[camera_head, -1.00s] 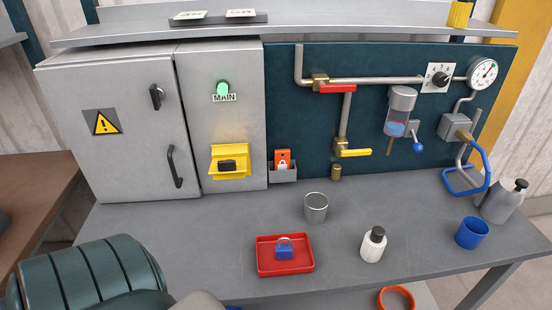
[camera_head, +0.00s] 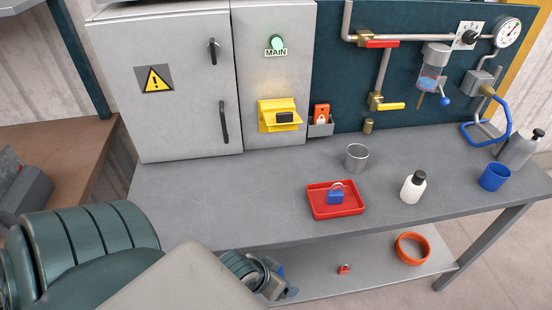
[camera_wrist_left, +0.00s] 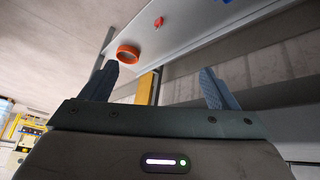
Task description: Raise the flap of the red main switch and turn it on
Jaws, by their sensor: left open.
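The main switch (camera_head: 284,118) is on the grey cabinet's right-hand narrow panel, below a green lamp (camera_head: 277,43) and a "MAIN" label (camera_head: 276,53). It shows a black part on a yellow mount; I see no red on it. A yellow flap (camera_head: 277,104) juts out there; its exact angle is hard to tell. My left gripper (camera_head: 278,279) is low, near the lower shelf and far below the switch, partly hidden by my own arm. In the left wrist view my left gripper (camera_wrist_left: 158,85) has its fingers wide apart with nothing between them. My right gripper is not in view.
The workbench (camera_head: 240,190) carries a red tray (camera_head: 349,208) with a blue padlock (camera_head: 335,193), a metal cup (camera_head: 356,158), a white bottle (camera_head: 413,188) and a blue mug (camera_head: 495,177). An orange ring (camera_head: 412,249) lies on the lower shelf (camera_head: 370,278). The bench's left top is clear.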

